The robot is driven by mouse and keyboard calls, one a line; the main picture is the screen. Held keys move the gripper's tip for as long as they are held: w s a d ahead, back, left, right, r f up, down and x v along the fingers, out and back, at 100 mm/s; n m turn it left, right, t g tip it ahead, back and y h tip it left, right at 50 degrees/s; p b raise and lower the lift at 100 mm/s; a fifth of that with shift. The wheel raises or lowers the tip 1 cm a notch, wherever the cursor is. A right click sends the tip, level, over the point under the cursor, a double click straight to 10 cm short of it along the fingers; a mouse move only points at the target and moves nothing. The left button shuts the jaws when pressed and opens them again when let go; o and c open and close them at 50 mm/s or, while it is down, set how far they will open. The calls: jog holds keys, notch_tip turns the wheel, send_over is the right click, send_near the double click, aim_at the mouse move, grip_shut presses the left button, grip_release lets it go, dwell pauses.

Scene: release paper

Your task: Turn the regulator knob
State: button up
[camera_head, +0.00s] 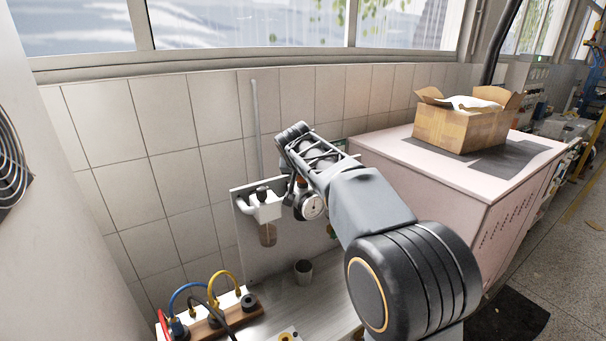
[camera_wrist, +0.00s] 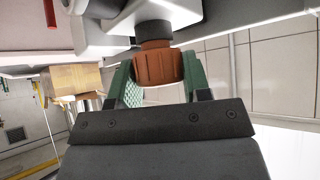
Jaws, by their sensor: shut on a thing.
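The regulator knob (camera_wrist: 158,66) is a ribbed orange-brown cap below a dark collar in the wrist view. My gripper (camera_wrist: 154,80) has its two green pads on either side of the knob, shut on it. In the head view my arm comes in from the lower right, and my gripper (camera_head: 297,185) is at the regulator, mostly hidden behind my wrist. The round white pressure gauge (camera_head: 313,207) of the regulator shows just below my wrist. A filter bowl (camera_head: 267,234) with amber contents hangs to its left on the grey panel (camera_head: 262,262).
A metal cup (camera_head: 303,271) stands on the bench below the panel. Coloured hoses on a wooden block (camera_head: 212,325) lie at the lower left. A pale cabinet (camera_head: 400,160) with an open cardboard box (camera_head: 462,128) stands to the right. The tiled wall is close behind.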

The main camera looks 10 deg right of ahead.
dwell(0.4)
jog(key=o, duration=0.9)
jog(key=v, duration=0.7)
jog(key=b+v, duration=0.1)
jog(key=v, duration=0.5)
jog(key=shift+s+a+r, duration=0.2)
jog(key=shift+s+a, duration=0.05)
jog(key=shift+a, duration=0.05)
